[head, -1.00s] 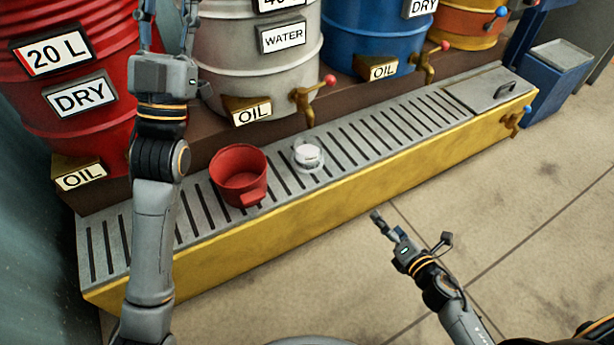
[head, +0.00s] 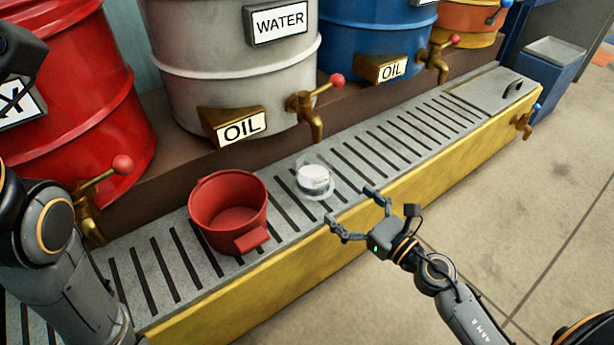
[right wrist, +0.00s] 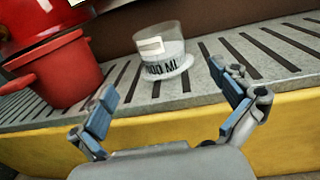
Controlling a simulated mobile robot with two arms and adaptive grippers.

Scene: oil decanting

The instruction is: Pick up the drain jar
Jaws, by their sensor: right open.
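The drain jar (head: 315,180) is a small clear jar with a white label. It stands upright on the slotted drip grate, below the grey drum's tap. In the right wrist view the jar (right wrist: 162,55) shows "00 ML" lettering and stands beyond and between the fingers. My right gripper (head: 354,211) is open and empty at the grate's front edge, just short of the jar and apart from it. The right wrist view shows its two spread fingers (right wrist: 165,100). My left arm is at the left edge of the head view; its gripper's fingers are out of view.
A red pot (head: 229,212) stands on the grate (head: 386,152) left of the jar, its handle toward the front. Brass taps (head: 312,103) hang from the drums behind. The grate is bare right of the jar. The yellow trough front (head: 260,300) is a raised edge.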

